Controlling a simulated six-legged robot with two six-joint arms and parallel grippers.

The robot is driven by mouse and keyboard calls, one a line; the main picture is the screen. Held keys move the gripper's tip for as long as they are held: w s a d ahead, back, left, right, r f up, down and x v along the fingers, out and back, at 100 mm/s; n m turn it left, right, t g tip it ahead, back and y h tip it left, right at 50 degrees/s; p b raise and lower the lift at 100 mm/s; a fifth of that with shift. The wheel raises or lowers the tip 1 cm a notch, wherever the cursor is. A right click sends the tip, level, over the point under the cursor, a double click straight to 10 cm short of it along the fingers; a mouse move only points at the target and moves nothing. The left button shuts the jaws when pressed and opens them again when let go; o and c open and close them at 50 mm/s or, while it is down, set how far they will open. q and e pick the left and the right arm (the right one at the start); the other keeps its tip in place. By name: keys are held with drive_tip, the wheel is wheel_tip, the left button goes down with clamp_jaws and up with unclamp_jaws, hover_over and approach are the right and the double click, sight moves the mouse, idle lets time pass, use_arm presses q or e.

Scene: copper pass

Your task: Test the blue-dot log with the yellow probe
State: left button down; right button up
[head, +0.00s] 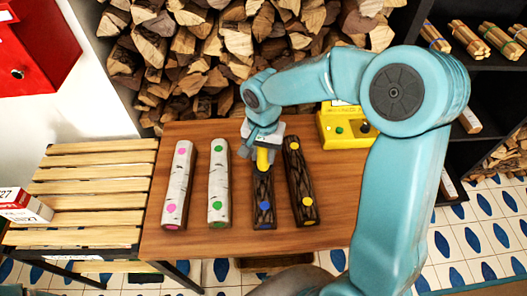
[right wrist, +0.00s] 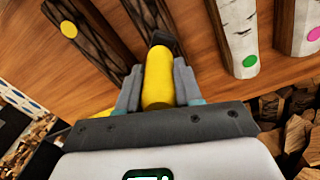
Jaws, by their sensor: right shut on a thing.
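The blue-dot log (head: 264,200) is dark-barked, with a blue dot near its front end, and lies on the wooden table (head: 180,245). My right gripper (head: 262,148) is shut on the yellow probe (head: 262,160), over the far end of this log. In the right wrist view the yellow probe (right wrist: 158,80) sits between both fingers, its dark end towards the log. I cannot tell whether it touches the bark. A yellow box (head: 340,128) with a green button stands at the table's back right. My left gripper is out of view.
The yellow-dot log (head: 300,180) lies just right; the green-dot log (head: 219,180) and pink-dot log (head: 179,185) lie left. Stacked firewood (head: 240,40) is behind the table. A slatted bench (head: 85,190) stands left, and dark shelves (head: 470,100) stand right.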

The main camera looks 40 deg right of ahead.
drive_tip(key=shift+f+b, duration=0.6)
drive_tip(key=shift+b, duration=0.05)
idle(1.5)
wheel_tip(320, 180, up, 6)
drive_tip(key=p, duration=0.4)
drive_tip(key=shift+f, duration=0.2)
drive_tip(key=shift+r+p, duration=0.5)
drive_tip(key=shift+r, duration=0.3)
drive_tip(key=shift+f, duration=0.1)
idle(0.5)
